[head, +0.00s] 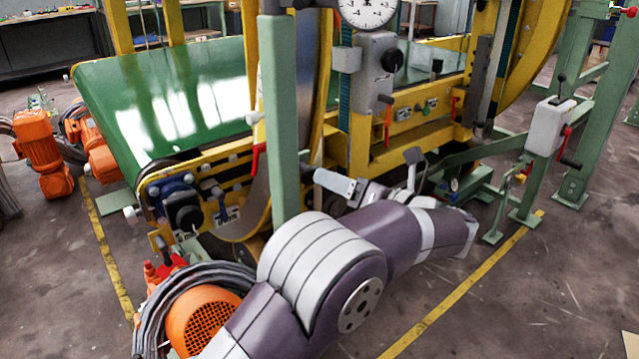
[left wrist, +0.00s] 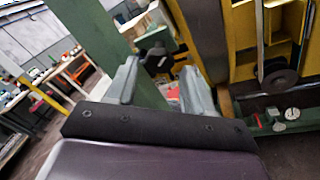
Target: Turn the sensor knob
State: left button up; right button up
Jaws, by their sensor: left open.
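A black round knob (head: 392,60) sits on a grey box (head: 376,75) on the yellow machine in the head view. I cannot tell for sure that it is the sensor knob. Another black knob (head: 185,212) is at the machine's lower left corner. My left gripper (head: 368,168) is below the grey box, in front of the yellow frame, with its two grey fingers spread apart. In the left wrist view the left gripper (left wrist: 160,85) is open with nothing held between its fingers. A black round part (left wrist: 280,80) shows at the right there. My right gripper is not in view.
A green post (head: 281,120) stands upright close to my left arm; a green post (left wrist: 100,35) also crosses the left wrist view. A green conveyor belt (head: 170,100) and orange motors (head: 42,150) are at the left. Open floor (head: 530,290) lies at the right.

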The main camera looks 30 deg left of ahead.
aim_at(309, 170)
pick_arm(q)
jog(key=a, duration=0.2)
jog(key=w+a, duration=0.1)
jog(key=a, duration=0.1)
jog(key=shift+a, duration=0.25)
jog(key=c, duration=0.8)
jog(key=m+g+y+p, duration=0.1)
jog(key=m, duration=0.3)
jog(key=shift+w+f, duration=0.1)
jog(key=shift+f, duration=0.05)
jog(key=m, duration=0.1)
jog(key=m+y+p, duration=0.1)
jog(key=m, duration=0.1)
jog(key=m+g+y+p, duration=0.1)
jog(key=shift+f+m, duration=0.3)
jog(key=o, duration=0.8)
